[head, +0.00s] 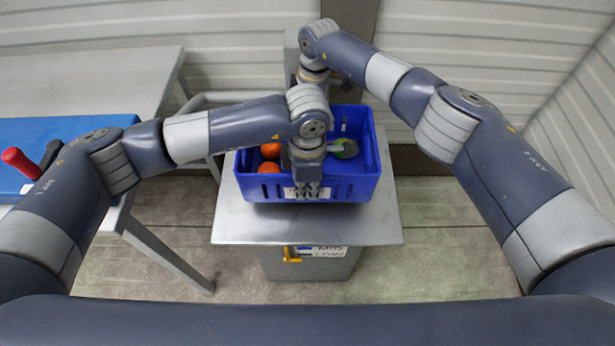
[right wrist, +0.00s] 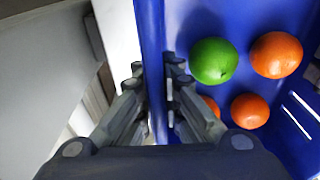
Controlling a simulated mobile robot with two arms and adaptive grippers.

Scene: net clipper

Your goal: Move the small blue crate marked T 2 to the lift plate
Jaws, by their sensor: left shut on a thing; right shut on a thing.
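The blue crate (head: 350,190) is over the metal lift plate (head: 235,222); I cannot tell if its base touches it. A white label on its near wall is mostly covered by my left gripper, so its mark is unreadable. My left gripper (head: 307,192) is shut on the crate's near wall. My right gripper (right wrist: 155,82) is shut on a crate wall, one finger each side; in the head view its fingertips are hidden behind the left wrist. The crate holds a green fruit (right wrist: 213,61) and oranges (right wrist: 276,55), one partly hidden by a finger.
A grey table (head: 90,75) stands at the left with a blue case or board (head: 85,128) and a red-handled tool (head: 18,160) on it. The lift's pedestal (head: 310,265) has a yellow lever (head: 291,256). Ribbed walls close off the back and right. Floor is clear around the lift.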

